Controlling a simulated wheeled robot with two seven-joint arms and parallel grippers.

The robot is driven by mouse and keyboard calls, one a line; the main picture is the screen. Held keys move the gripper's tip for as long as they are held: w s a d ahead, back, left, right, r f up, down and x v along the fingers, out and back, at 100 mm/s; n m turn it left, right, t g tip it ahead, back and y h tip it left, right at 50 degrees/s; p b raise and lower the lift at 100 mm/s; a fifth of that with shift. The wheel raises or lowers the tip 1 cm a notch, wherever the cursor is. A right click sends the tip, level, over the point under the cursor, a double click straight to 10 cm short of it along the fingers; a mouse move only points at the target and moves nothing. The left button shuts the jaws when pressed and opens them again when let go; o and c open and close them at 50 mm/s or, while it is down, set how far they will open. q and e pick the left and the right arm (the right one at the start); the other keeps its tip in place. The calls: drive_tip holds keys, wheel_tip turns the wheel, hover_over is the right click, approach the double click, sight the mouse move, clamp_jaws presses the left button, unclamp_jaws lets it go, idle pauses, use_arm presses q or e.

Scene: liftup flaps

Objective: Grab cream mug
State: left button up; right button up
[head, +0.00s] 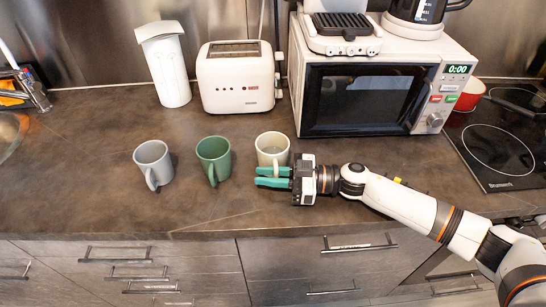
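The cream mug (272,146) stands upright on the dark counter, rightmost in a row of three mugs. My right gripper (272,177) reaches in from the right, its two green fingers pointing left at the mug's lower front. The fingers have a narrow gap between them. They overlap the place of the mug's handle, which I cannot make out, so I cannot tell whether they touch or hold it. My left gripper is not in view.
A green mug (213,158) and a grey mug (153,163) stand to the left. Behind are a white toaster (238,80), a white container (167,68) and a microwave (365,95). A hob (500,150) lies at the right. The counter front left is clear.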

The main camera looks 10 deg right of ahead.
clamp_jaws()
drive_tip(key=shift+r, duration=0.15)
